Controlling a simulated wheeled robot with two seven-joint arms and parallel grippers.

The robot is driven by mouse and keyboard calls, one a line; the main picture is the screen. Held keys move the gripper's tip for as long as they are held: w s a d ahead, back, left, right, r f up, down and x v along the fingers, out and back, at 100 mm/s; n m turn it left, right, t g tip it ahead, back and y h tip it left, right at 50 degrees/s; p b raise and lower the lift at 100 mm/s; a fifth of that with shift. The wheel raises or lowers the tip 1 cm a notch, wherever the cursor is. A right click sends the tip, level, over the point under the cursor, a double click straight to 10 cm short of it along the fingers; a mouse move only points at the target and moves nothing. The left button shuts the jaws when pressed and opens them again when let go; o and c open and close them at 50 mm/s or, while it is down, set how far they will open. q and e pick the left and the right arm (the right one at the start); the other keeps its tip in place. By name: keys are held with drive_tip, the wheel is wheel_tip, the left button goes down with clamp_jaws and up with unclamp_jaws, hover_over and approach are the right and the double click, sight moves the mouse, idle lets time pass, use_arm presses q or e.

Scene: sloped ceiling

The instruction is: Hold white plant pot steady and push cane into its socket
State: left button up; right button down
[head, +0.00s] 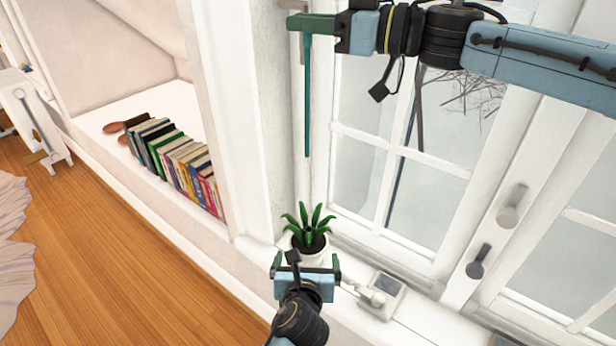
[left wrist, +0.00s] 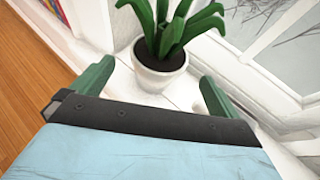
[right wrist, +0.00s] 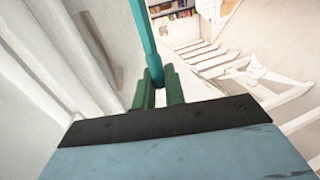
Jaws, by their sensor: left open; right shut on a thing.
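The white plant pot (head: 316,259) with a spiky green plant (head: 309,229) stands upright on the white window sill; it also shows in the left wrist view (left wrist: 158,78). My left gripper (head: 306,263) is open in front of the pot, its fingers to either side in the picture; I see no contact. My right gripper (head: 309,23), high up at the window frame, is shut on the teal cane (head: 307,100). The cane hangs nearly vertical, its lower end above the plant. It also shows in the right wrist view (right wrist: 145,35). The socket is not visible among the leaves.
A small white-and-grey device (head: 382,295) sits on the sill just right of the pot. The window (head: 400,150) with dark handles (head: 479,262) rises behind. Several books (head: 180,160) stand on a ledge at left, beyond a white wall edge (head: 235,120).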

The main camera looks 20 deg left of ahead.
sight(308, 246)
use_arm(q)
drive_tip(key=x, duration=0.8)
drive_tip(key=shift+w+a+f, duration=0.1)
drive_tip(key=shift+w+f, duration=0.05)
drive_tip(key=shift+w, duration=0.1)
drive_tip(key=c, duration=1.3)
use_arm(e)
wheel_tip(308, 246, down, 13)
drive_tip(key=m+t, duration=0.2)
drive_tip(key=t, duration=0.1)
drive_tip(key=shift+t+h, duration=0.3)
drive_tip(key=shift+h, duration=0.1)
drive_tip(key=shift+d, duration=0.1)
